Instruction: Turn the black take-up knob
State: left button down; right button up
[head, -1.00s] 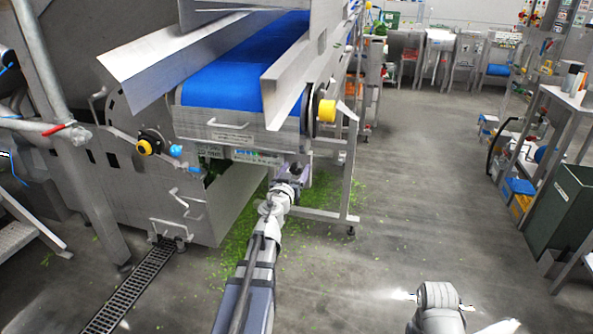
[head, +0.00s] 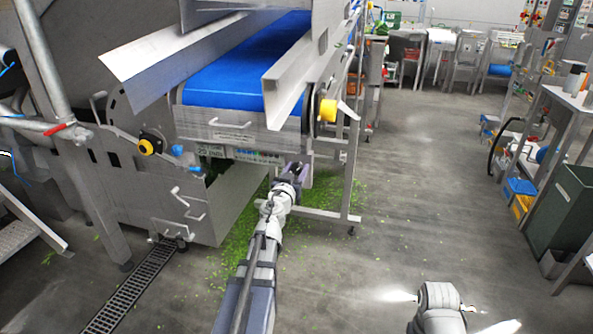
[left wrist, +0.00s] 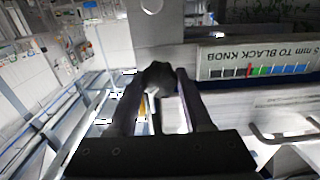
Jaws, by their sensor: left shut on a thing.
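The black knob (left wrist: 157,76) shows in the left wrist view, at the end of my left gripper (left wrist: 158,92). The dark fingers stand on either side of it, and the gripper is shut on it. In the head view my left gripper (head: 296,171) reaches the front right corner of the conveyor frame, below the blue belt (head: 245,75); the knob is hidden there. A label strip (left wrist: 258,60) beside the knob appears upside down, with "mm TO BLACK KNOB" and a coloured scale. My right gripper is not in view; only part of its arm shows.
A yellow knob (head: 327,110) sits above my left gripper on the conveyor side. A frame leg (head: 350,185) stands to its right. Green scraps (head: 240,235) litter the floor below. The aisle to the right is clear, up to a green bin (head: 563,212).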

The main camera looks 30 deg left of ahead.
pick_arm(q)
jog(key=m, duration=0.5)
jog(key=shift+d, duration=0.1)
jog(key=m, duration=0.4)
jog(key=shift+m, duration=0.4)
jog(key=shift+m, duration=0.3)
jog(key=shift+c, duration=1.6)
grip_release()
